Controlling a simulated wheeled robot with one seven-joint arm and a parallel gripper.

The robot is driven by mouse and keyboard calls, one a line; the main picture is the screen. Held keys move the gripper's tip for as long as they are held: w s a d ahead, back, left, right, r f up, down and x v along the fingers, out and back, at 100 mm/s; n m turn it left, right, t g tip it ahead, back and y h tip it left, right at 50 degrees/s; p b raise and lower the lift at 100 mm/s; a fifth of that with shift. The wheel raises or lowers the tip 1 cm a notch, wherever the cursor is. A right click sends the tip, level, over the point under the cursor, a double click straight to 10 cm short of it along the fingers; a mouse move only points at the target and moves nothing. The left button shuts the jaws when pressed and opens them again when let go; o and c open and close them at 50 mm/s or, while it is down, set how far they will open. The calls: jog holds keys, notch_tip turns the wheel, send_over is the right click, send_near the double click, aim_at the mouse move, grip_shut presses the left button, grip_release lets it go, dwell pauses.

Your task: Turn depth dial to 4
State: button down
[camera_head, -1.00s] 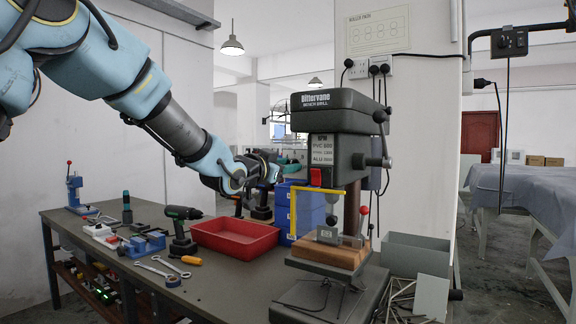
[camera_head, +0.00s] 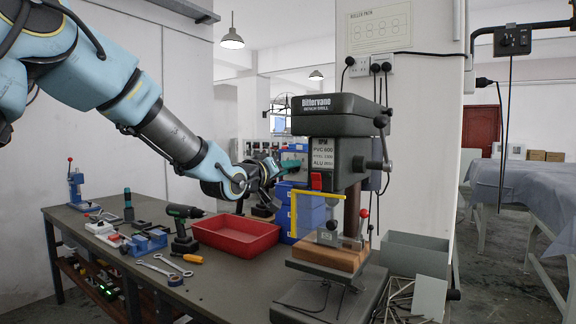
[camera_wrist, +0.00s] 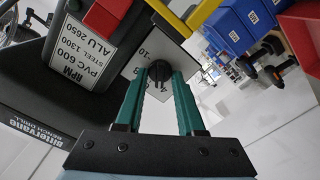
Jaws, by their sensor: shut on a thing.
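The depth dial (camera_wrist: 159,71) is a small dark knob on a pale square plate (camera_wrist: 150,50) on the side of the bench drill, seen in the wrist view. A "10" shows on the plate near the knob; other marks are partly hidden by my fingers. My gripper (camera_wrist: 160,80) has its green fingers on either side of the knob, shut on it. In the head view my gripper (camera_head: 285,168) reaches the left side of the bench drill (camera_head: 335,115); the dial is too small to read there.
A yellow guard frame (camera_head: 294,215) hangs below the drill head. Blue bins (camera_head: 305,215) and a red tray (camera_head: 237,233) stand left of the drill. A grey bin (camera_head: 415,255) is at the right.

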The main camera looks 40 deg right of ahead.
jog(key=shift+n+p, duration=0.4)
jog(key=shift+n, duration=1.2)
jog(key=c, duration=0.9)
grip_release()
jog(key=b+v, duration=0.1)
jog(key=v, duration=0.9)
jog(key=shift+a+b, duration=0.35)
